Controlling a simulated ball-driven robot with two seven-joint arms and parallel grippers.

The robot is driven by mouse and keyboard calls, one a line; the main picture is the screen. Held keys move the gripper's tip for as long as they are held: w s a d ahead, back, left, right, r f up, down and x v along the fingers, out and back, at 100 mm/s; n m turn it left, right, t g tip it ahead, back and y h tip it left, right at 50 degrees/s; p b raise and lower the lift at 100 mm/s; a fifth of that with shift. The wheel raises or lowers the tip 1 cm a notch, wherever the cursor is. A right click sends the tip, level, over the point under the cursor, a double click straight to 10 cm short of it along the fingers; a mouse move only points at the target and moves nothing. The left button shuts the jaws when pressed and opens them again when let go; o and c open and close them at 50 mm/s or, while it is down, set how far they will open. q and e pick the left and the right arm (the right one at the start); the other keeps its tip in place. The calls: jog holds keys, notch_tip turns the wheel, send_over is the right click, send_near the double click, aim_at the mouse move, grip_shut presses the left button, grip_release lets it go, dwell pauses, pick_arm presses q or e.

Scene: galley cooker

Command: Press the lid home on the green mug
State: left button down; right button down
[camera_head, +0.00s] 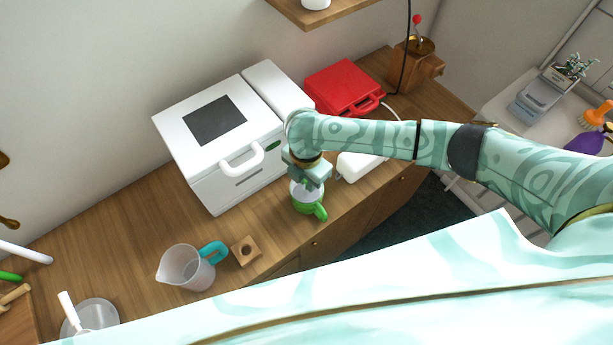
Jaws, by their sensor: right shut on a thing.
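The green mug (304,207) stands upright on the wooden counter, in front of the white cooker, with its green handle toward the lower right. My right gripper (307,180) points down over the mug's mouth and is shut on the lid, which is mostly hidden by the fingers. A pale surface shows at the mug's top, below the fingers. I cannot tell whether the lid is seated or slightly raised. My left gripper is not in view.
The white cooker (213,120) stands close behind the mug. A red case (343,88) is at the back right. A clear jug with a teal handle (184,268) and a wooden block with a hole (245,251) are to the left. The counter's front edge is near the mug.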

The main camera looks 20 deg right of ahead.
dwell(0.3)
jog(key=c, duration=0.7)
grip_release()
jog(key=shift+o, duration=0.2)
notch_tip(320, 180, up, 7)
jog(key=p, duration=0.8)
grip_shut()
dwell(1.0)
jog(key=shift+f, duration=0.1)
jog(key=shift+f+b, duration=1.1)
jog(key=shift+f, duration=0.9)
